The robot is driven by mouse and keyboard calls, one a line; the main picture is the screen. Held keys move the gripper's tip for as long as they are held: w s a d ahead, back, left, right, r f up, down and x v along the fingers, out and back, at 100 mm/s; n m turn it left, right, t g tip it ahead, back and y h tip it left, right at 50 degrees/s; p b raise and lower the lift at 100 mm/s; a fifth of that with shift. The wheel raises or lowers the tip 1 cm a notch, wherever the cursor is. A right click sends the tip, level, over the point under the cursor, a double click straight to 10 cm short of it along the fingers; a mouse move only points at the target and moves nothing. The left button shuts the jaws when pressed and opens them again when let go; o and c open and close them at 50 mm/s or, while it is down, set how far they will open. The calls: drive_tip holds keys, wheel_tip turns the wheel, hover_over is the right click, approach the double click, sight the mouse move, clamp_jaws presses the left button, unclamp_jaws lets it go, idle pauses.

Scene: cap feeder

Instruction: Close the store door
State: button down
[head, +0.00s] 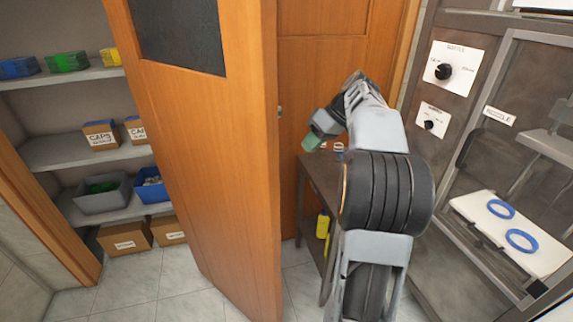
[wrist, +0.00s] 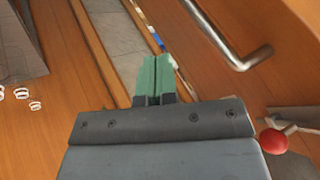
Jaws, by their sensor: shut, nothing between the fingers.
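The store door (head: 215,150) is orange wood with a dark pane near its top. It stands open in the head view, with shelves showing to its left. My gripper (head: 312,142) has green fingertips and is to the right of the door's free edge, apart from it in the picture. In the wrist view my gripper (wrist: 155,78) is shut and empty. A metal bar handle (wrist: 240,55) is on a wooden panel (wrist: 275,25) to its right there. The fingertips do not clearly touch the handle. I cannot tell the exact gap to the door.
Store shelves (head: 60,150) hold bins and cap boxes. A dark table (head: 318,175) stands behind my arm. A machine with dials (head: 445,72) and a white tray (head: 470,206) with blue rings is on the right. A red knob (wrist: 273,142) shows in the wrist view. Tiled floor (head: 150,285) is clear in front.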

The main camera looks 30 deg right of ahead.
drive_tip(key=a+f, duration=0.4)
drive_tip(key=a, duration=0.3)
drive_tip(key=shift+w+f, duration=0.3)
drive_tip(key=shift+a, duration=0.1)
